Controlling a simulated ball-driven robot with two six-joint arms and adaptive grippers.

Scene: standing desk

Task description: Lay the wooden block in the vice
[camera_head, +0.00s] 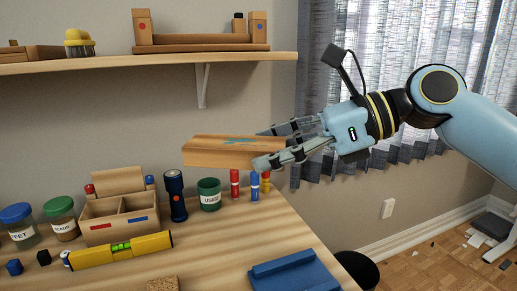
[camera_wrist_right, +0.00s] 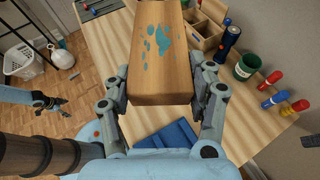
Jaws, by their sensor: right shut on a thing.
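The wooden block (camera_head: 220,152) has blue paint marks on its top. It is held in the air above the desk, clear of the desk top. My right gripper (camera_head: 265,147) is shut on the block's right end, one finger on each side. In the right wrist view the block (camera_wrist_right: 160,75) sits between the fingers and reaches away to the top edge. My left gripper (camera_wrist_right: 55,103) shows small at the left of that view, away from the block; its opening is unclear.
On the desk are a blue flat thing (camera_head: 295,272), a yellow level (camera_head: 120,250), a wooden organiser (camera_head: 112,215), a torch (camera_head: 175,196), a green cup (camera_head: 209,194), markers (camera_head: 254,187) and jars (camera_head: 61,217). A shelf (camera_head: 150,58) is above.

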